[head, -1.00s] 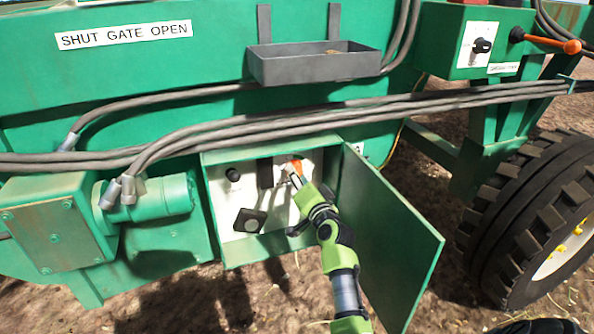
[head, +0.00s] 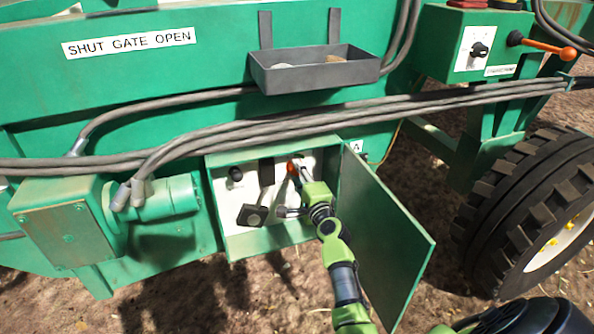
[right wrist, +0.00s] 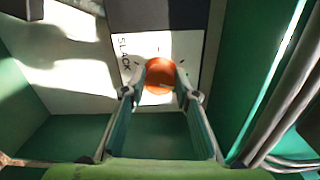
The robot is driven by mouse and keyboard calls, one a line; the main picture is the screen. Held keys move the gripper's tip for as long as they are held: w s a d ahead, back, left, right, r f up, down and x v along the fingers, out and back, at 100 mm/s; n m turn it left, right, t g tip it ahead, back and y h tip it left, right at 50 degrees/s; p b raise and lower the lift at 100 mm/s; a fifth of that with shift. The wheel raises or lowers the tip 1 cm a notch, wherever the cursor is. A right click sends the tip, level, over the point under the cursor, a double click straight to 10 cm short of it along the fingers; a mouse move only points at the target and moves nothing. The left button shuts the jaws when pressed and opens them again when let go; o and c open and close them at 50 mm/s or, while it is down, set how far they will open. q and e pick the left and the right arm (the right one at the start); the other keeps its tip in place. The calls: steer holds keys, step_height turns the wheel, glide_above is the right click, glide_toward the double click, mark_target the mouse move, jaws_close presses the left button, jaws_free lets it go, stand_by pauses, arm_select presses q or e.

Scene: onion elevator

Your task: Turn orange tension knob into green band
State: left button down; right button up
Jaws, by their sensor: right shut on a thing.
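The orange tension knob (head: 290,166) is inside the open green cabinet on the machine's side. In the right wrist view the knob (right wrist: 160,72) sits in front of a white dial plate (right wrist: 182,48) with tick marks and the word SLACK to its left. My right gripper (head: 295,174) reaches into the cabinet. Its two fingers close on the knob from both sides, as the right wrist view shows (right wrist: 160,88). The green band does not show in either view. The knob's pointer direction cannot be made out. My left gripper is not in view.
The open cabinet door (head: 390,235) stands right of my right arm. A black knob (head: 236,174) and a black paddle (head: 252,215) are left of the orange knob in the cabinet (head: 270,240). Hoses (head: 300,125) run above it. A large wheel (head: 515,210) stands at right.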

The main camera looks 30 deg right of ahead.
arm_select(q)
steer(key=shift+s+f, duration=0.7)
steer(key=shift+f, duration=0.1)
arm_select(e)
steer(key=shift+m, duration=0.9)
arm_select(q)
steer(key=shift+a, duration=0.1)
arm_select(e)
steer(key=o, duration=1.1)
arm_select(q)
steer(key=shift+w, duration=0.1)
arm_select(e)
steer(key=v, duration=1.2)
steer(key=shift+f, duration=0.1)
